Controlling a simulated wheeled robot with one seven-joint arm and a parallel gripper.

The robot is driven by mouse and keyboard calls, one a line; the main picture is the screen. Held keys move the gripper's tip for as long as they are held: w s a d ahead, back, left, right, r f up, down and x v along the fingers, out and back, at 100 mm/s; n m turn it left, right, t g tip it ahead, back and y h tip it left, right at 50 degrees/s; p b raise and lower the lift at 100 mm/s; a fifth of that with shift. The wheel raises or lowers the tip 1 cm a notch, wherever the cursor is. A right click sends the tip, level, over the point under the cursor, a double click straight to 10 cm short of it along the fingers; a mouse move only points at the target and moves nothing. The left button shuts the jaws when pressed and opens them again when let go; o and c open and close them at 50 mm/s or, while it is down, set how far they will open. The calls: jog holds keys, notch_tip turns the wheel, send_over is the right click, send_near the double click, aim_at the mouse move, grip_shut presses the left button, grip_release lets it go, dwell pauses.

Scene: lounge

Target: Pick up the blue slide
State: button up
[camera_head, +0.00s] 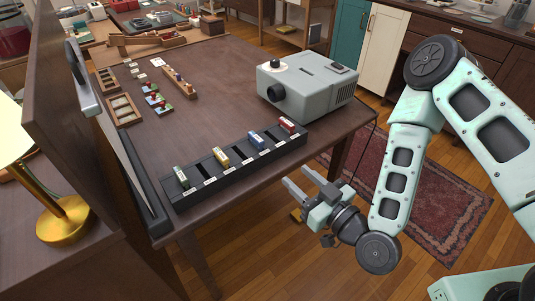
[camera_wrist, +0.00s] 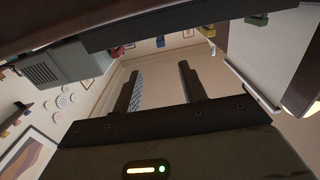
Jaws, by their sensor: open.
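The blue slide (camera_head: 257,139) stands in a long black rack (camera_head: 205,193) on the table, between a yellow slide (camera_head: 221,156) and a red slide (camera_head: 288,125). A green slide (camera_head: 181,177) stands at the rack's left end. My gripper (camera_head: 296,177) is open and empty, off the table's near edge, to the right of and below the rack in the head view. In the wrist view, the two fingers (camera_wrist: 158,68) stand apart with nothing between them. A small blue patch at the rack's edge there, likely the blue slide (camera_wrist: 160,42), shows beyond the fingers.
A grey projector (camera_head: 310,88) stands on the table behind the rack's right end. A screen-like panel (camera_head: 128,160) stands at the table's left. Small wooden trays (camera_head: 122,109) and coloured pieces lie farther back. Open floor and a red rug (camera_head: 420,205) lie right of the table.

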jog(key=w+b, duration=0.1)
jog(key=b, duration=1.2)
send_near(262, 144)
jog(key=x, duration=1.3)
jog(key=shift+f+p, duration=0.1)
jog(key=shift+p, duration=0.25)
jog(key=shift+s+d, duration=0.1)
grip_shut()
